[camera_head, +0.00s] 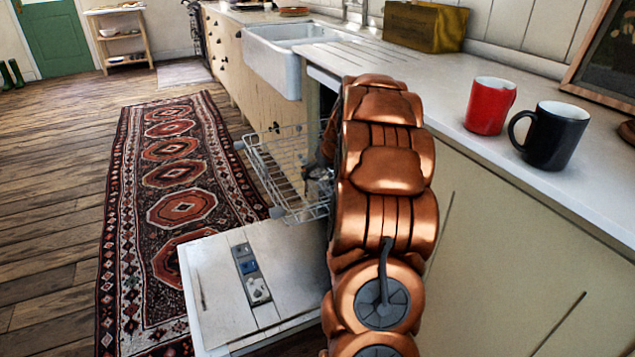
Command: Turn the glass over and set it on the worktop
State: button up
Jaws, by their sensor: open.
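My copper-coloured arm reaches down in front of the counter, into the dishwasher's pulled-out wire rack (272,170). My gripper (316,178) is a small dark shape at the rack's right side, partly hidden by the arm; it is open. I cannot make out a glass; the right part of the rack is hidden behind my arm. The worktop (440,85) is pale and runs along the right side, above the rack.
A red mug (489,106) and a black mug (553,136) stand upright on the worktop at right. A yellowish box (424,27) stands further back. The dishwasher door (215,300) hangs open below the rack. The sink (273,60) is beyond. The worktop left of the mugs is clear.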

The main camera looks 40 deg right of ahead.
jog(key=shift+b+x, duration=0.65)
jog(key=shift+x, duration=1.85)
jog(key=shift+w, duration=0.1)
jog(key=c, duration=1.4)
